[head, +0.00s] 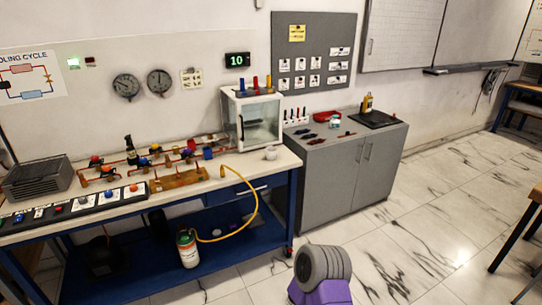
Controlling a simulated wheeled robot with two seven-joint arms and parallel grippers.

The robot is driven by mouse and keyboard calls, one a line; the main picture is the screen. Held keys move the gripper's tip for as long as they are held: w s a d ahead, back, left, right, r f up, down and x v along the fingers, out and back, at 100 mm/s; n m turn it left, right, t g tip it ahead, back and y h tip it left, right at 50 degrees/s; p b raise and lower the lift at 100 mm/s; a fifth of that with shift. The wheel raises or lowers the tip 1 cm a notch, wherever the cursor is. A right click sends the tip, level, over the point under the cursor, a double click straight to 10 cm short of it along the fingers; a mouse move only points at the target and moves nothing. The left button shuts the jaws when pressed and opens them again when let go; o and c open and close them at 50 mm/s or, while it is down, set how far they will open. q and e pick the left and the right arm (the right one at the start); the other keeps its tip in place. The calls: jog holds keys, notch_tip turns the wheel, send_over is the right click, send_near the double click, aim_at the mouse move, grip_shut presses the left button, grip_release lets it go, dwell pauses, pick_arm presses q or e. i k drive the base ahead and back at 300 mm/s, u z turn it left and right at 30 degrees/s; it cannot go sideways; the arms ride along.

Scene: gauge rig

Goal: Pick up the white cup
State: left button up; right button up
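A small white and teal object (335,122) stands on top of the grey cabinet. Both are too small to tell for sure which one is the white cup. Neither of my grippers is in the head view, and nothing is seen held.
The workbench (284,165) carries copper piping with valves, a button panel and a clear-fronted box (254,120). A yellow hose (257,205) hangs from it to a gas bottle (187,250). The grey cabinet (345,185) stands beside it.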

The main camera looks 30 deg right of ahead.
aim_at(271, 153)
jog(key=z, duration=1.9)
jog(key=i, duration=4.25)
jog(key=u, duration=3.4)
